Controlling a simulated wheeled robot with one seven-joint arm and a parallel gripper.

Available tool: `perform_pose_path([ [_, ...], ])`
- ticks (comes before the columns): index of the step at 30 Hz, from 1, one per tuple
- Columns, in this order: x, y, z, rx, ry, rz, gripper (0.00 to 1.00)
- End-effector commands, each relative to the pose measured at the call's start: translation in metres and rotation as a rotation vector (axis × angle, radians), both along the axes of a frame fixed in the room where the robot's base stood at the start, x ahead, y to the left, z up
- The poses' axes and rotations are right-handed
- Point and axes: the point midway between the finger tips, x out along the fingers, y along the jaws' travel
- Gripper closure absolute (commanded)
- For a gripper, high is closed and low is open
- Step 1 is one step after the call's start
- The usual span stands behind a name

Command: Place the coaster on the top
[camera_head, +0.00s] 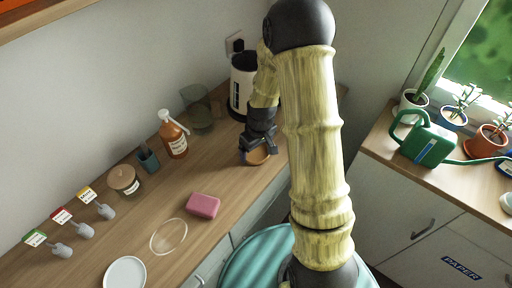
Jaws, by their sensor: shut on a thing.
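My gripper (257,150) is over the right part of the wooden counter top (215,165), in front of the white kettle.
A white kettle (242,82), a glass (203,120) and an orange bottle (173,138) stand along the wall. A pink block (203,205), a clear ring-shaped disc (168,236) and a white plate (125,272) lie toward the front left. A green watering can (428,146) is at right.

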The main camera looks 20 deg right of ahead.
Motion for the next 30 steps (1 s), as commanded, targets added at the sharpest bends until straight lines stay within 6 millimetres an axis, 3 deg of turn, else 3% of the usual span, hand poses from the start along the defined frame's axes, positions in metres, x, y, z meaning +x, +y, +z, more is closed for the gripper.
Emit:
perform_pose_path([
  [11,0.000,0.000,-0.005,0.000,-0.001,0.001,0.35],
  [12,0.000,0.000,-0.004,-0.001,-0.001,0.001,0.10],
  [14,0.000,0.000,-0.004,-0.001,-0.001,0.001,0.00],
  [24,0.000,0.000,0.002,0.000,-0.002,0.001,0.00],
  [30,-0.002,-0.001,0.025,0.000,-0.005,0.001,0.00],
])
